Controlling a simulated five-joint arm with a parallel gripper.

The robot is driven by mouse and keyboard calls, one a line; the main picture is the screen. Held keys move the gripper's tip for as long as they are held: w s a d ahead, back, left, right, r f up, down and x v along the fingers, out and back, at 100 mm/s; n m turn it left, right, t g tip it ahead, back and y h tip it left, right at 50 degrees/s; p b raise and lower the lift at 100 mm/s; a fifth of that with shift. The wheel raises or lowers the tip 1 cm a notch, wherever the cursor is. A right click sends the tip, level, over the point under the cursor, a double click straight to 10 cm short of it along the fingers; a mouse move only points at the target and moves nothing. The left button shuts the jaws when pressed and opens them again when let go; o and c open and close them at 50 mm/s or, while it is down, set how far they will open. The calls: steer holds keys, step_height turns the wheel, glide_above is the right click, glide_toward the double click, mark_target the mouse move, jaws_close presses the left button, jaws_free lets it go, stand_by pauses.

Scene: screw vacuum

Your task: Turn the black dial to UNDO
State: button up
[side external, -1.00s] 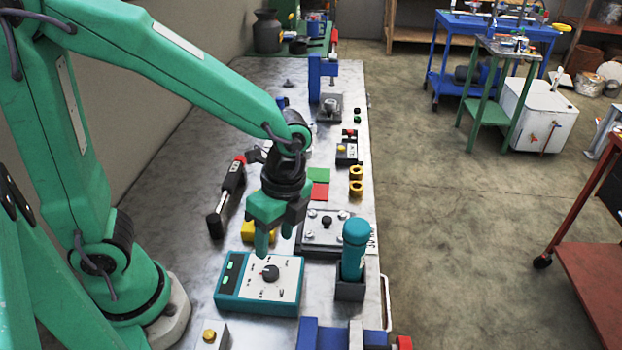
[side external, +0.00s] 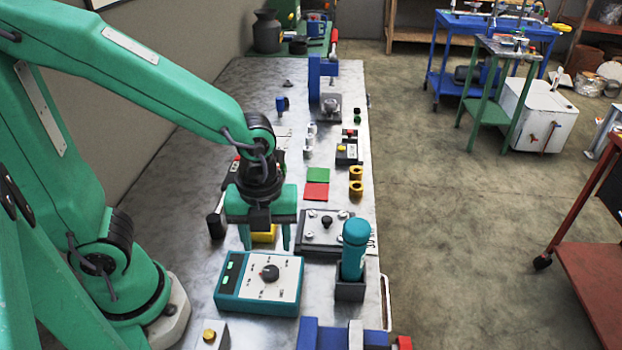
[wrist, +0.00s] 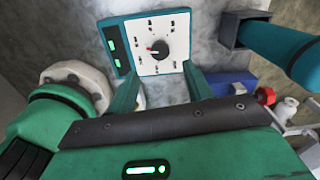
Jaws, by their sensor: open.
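The black dial (side external: 270,272) sits on the white face of a teal control box (side external: 228,300) on the metal bench. In the wrist view the dial (wrist: 159,49) shows a red mark on its left side. Several labels ring it, too small to read. My gripper (side external: 265,246) is open and empty, its two teal fingers pointing down above the far edge of the box, apart from the dial. In the wrist view the fingers of my gripper (wrist: 160,88) are spread wide below the dial.
A teal-handled tool (side external: 355,248) stands in a dark holder right of the box. A plate with bolts (side external: 338,238) and a yellow block (side external: 264,236) lie behind.

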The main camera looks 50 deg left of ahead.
mark_target(271, 270)
steer(key=shift+f, duration=0.1)
steer(key=shift+f, duration=3.8)
steer(key=shift+c, duration=0.4)
steer(key=c, duration=0.9)
